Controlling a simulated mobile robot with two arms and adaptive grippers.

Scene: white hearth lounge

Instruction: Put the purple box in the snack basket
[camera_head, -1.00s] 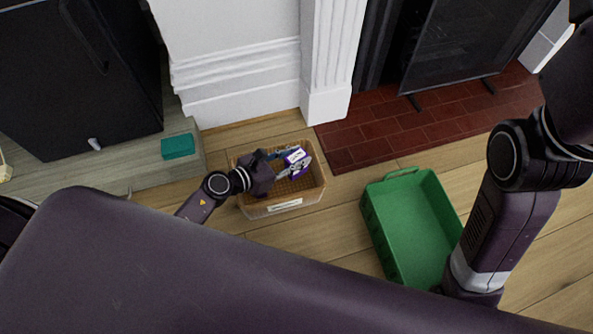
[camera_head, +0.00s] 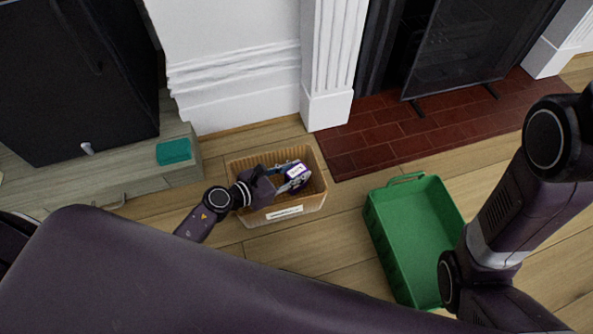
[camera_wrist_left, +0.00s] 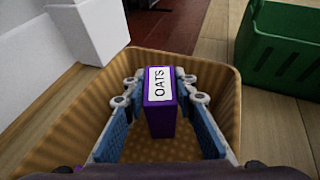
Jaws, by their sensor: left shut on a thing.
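The purple box (camera_head: 297,173) has a white label, which reads OATS in the left wrist view (camera_wrist_left: 160,110). The tan snack basket (camera_head: 310,204) stands on the wood floor, with a white label on its front. My left gripper (camera_head: 293,178) is shut on the purple box, with a blue-padded finger on each side of it. The box is upright within the basket's walls in the left wrist view. I cannot tell whether its bottom touches the basket floor. My right gripper is out of view; only its arm shows at the right.
A green crate (camera_head: 371,226) stands right of the basket, with floor between them. A brick hearth (camera_head: 385,140) and white fireplace column (camera_head: 327,110) lie behind. A teal box (camera_head: 173,152) sits on the low grey ledge at left, beside a black cabinet (camera_head: 75,85).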

